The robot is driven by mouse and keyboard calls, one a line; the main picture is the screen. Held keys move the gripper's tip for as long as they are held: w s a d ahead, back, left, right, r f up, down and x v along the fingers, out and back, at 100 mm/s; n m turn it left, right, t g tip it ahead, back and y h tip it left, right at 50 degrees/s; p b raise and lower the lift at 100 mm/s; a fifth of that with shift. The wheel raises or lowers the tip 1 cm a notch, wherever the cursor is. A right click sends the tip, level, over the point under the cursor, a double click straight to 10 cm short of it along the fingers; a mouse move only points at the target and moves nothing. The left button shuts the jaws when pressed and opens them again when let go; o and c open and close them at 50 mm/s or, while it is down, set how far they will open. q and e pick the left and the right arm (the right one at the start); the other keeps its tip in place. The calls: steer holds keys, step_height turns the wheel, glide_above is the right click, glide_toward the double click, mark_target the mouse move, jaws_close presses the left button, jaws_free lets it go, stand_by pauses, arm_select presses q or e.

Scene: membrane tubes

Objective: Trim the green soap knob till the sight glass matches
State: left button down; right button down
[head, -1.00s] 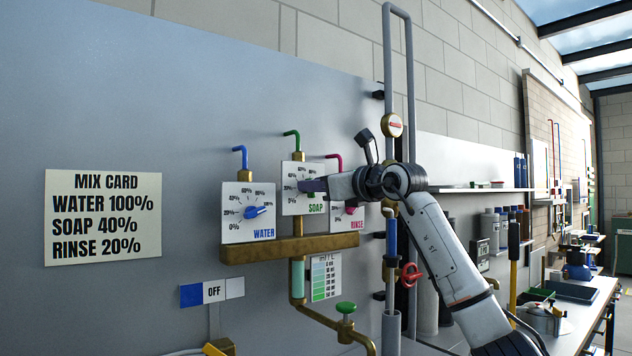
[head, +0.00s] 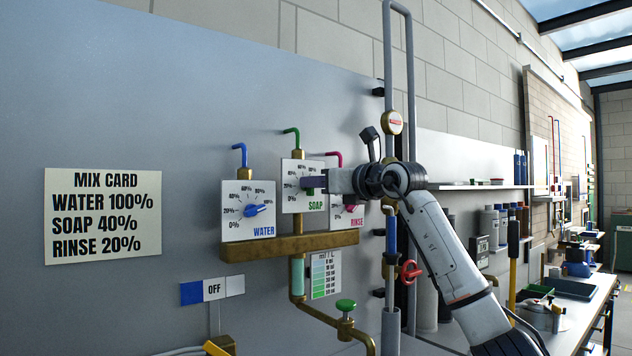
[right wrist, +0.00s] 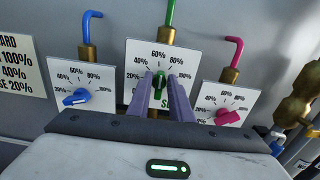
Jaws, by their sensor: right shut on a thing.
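The green soap knob (right wrist: 159,80) sits on the middle dial plate (head: 290,172), under a green pipe. My right gripper (right wrist: 162,90) is shut on it, with a purple finger on each side; in the head view the gripper (head: 312,185) covers most of the knob. In the right wrist view the knob stands nearly upright, pointing about toward the 60% mark. The sight glass (head: 297,273) is a pale green tube below the brass manifold, beside a colour chart (head: 325,276) with green bands. My left gripper is not in view.
The blue water knob (head: 257,210) and the pink rinse knob (right wrist: 228,117) flank the soap dial closely. The mix card (head: 103,217) reads water 100%, soap 40%, rinse 20%. A switch plate (head: 212,290) reads OFF. A green-topped valve (head: 346,306) sits below.

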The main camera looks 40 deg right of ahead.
steer(key=shift+d+f+m+p, duration=0.15)
steer(key=shift+m+p, duration=0.15)
steer(key=shift+m, duration=2.2)
steer(key=shift+d+f+m+p, duration=0.15)
steer(key=shift+m+p, duration=0.15)
steer(key=shift+m, duration=2.2)
steer(key=shift+r, duration=0.1)
steer(key=c, duration=1.8)
jaws_free()
steer(key=shift+c, duration=0.2)
